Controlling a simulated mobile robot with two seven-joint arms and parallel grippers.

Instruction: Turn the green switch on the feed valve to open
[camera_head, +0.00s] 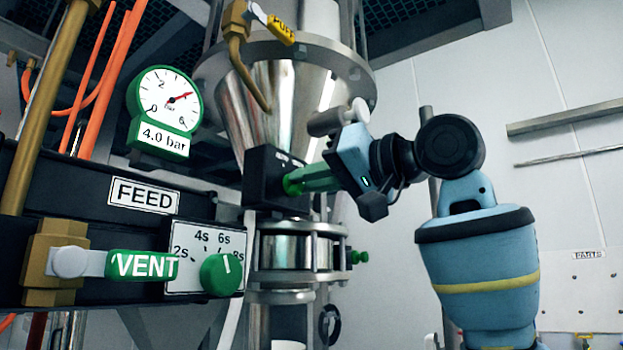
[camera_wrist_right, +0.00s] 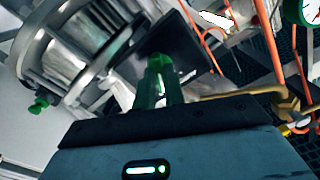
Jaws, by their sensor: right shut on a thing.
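The green switch (camera_head: 292,187) sits on the right face of a black valve box (camera_head: 264,178), in front of the steel hopper's lower end. My right gripper (camera_head: 300,181) reaches in from the right, and its green fingers are shut on the switch. In the right wrist view the fingers (camera_wrist_right: 161,72) close around the green switch (camera_wrist_right: 160,60) against the dark box (camera_wrist_right: 190,45). The fingers hide much of the switch, so its exact setting cannot be told. My left gripper is not in view.
A FEED label (camera_head: 143,195), a green VENT lever (camera_head: 142,265) and a green timer knob (camera_head: 221,273) are on the left panel. A gauge (camera_head: 167,101) marked 4.0 bar is above. The steel hopper (camera_head: 280,100) stands behind. Free room is at the right.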

